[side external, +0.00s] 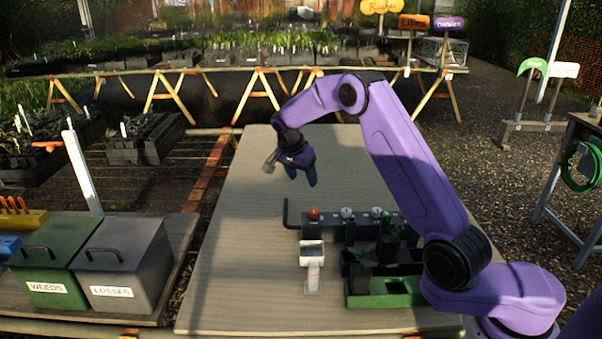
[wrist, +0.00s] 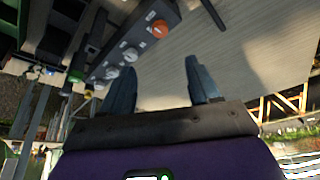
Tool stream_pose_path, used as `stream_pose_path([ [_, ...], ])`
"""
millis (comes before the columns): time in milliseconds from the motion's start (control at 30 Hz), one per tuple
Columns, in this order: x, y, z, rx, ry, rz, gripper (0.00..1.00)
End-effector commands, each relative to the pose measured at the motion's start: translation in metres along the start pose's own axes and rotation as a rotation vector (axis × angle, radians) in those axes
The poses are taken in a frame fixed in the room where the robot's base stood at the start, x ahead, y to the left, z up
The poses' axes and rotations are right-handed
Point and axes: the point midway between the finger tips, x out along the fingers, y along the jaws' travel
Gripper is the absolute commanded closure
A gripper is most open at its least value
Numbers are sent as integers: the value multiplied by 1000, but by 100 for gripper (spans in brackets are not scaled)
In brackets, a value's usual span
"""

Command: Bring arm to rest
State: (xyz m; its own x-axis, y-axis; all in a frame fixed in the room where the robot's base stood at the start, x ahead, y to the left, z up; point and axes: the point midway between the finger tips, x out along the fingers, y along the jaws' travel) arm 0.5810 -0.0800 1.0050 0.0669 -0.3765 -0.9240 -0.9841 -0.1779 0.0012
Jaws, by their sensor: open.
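My gripper (side external: 303,178) hangs above the table (side external: 235,250), toward its far half, with the fingers pointing down. Its two dark blue fingers (wrist: 162,85) stand apart in the wrist view, with only bare table between them. It holds nothing and is clear of every object. My purple arm reaches from the base at the lower right, up and over to the left.
A dark rack (side external: 335,225) with an orange knob and several pale and green ones stands below. A green tray (side external: 390,292) with dark pots and a white-topped stand (side external: 312,262) are nearer. Bins marked WEEDS (side external: 45,262) and LOSSES (side external: 122,262) stand left. The table's left side is bare.

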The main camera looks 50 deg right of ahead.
Motion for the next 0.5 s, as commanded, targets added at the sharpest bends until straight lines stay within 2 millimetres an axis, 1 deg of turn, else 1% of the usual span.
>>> stream_pose_path([
  [33,-5,0,0,0,0,-1,39],
  [133,-9,0,0,0,-1,-1,39],
  [500,-11,0,1,-3,-1,-1,39],
])
